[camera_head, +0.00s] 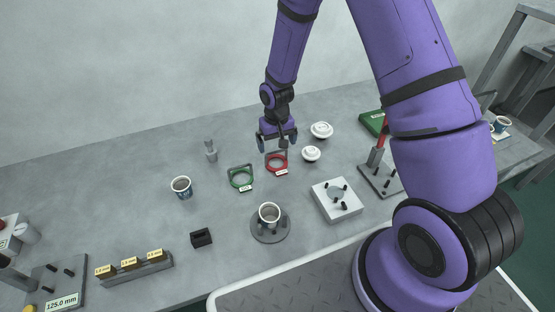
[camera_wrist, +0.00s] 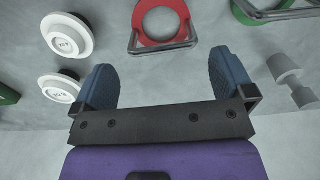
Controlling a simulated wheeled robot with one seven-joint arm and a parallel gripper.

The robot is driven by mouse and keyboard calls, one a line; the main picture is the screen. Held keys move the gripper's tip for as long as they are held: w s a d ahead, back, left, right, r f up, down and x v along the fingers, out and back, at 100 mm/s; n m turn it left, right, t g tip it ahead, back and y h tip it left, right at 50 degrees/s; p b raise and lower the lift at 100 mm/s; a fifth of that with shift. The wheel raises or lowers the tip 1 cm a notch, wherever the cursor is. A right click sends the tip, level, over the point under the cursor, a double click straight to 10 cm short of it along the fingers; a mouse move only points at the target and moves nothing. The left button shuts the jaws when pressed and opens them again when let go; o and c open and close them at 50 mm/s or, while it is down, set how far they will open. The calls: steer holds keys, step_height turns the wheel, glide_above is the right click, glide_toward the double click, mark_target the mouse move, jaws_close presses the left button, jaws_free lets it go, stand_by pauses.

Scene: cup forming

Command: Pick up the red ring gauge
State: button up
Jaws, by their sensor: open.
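The red ring gauge (camera_head: 284,164) lies on the grey table in the head view, with a small white label at its front. In the wrist view the red ring gauge (camera_wrist: 184,12) is at the top, cut by the frame edge, with a grey metal handle on its near side. My gripper (camera_head: 277,145) is right behind and above the ring gauge in the head view. In the wrist view my gripper (camera_wrist: 172,75) has its two blue fingers wide apart with nothing between them. The ring lies beyond the fingertips, apart from them.
A green ring gauge (camera_head: 241,177) lies left of the red one. White round weights (camera_head: 321,130) stand to the right, and a grey stepped post (camera_head: 211,150) to the left.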

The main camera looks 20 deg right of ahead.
mark_target(276, 164)
steer(key=shift+f, duration=3.3)
steer(key=c, duration=0.7)
